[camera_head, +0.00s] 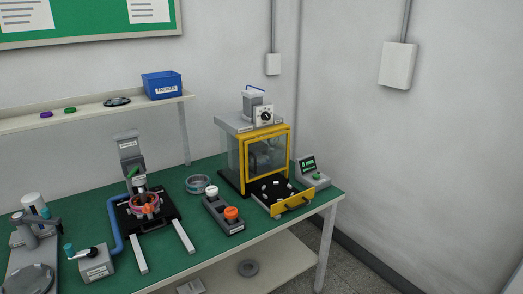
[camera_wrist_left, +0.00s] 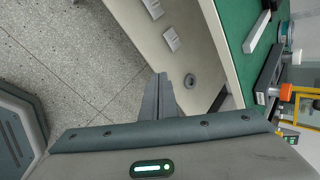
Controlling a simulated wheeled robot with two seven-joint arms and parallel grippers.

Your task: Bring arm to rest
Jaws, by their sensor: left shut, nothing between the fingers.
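My left gripper (camera_wrist_left: 159,95) shows in the left wrist view with its two grey fingers together and nothing between them. It hangs in front of the bench, over the speckled floor and beside the lower shelf. It touches nothing that I can see. Neither gripper nor arm shows in the head view. The green-topped workbench (camera_head: 180,257) stands in the head view, and its edge also shows at the right of the left wrist view (camera_wrist_left: 232,45).
On the bench are a yellow-framed machine (camera_head: 267,137) with a pulled-out tray, a button box (camera_head: 222,214), a press station (camera_head: 130,150) and a lever fixture (camera_head: 97,263). A ring lies on the lower shelf (camera_head: 290,258). Floor (camera_wrist_left: 70,50) beside my gripper is clear.

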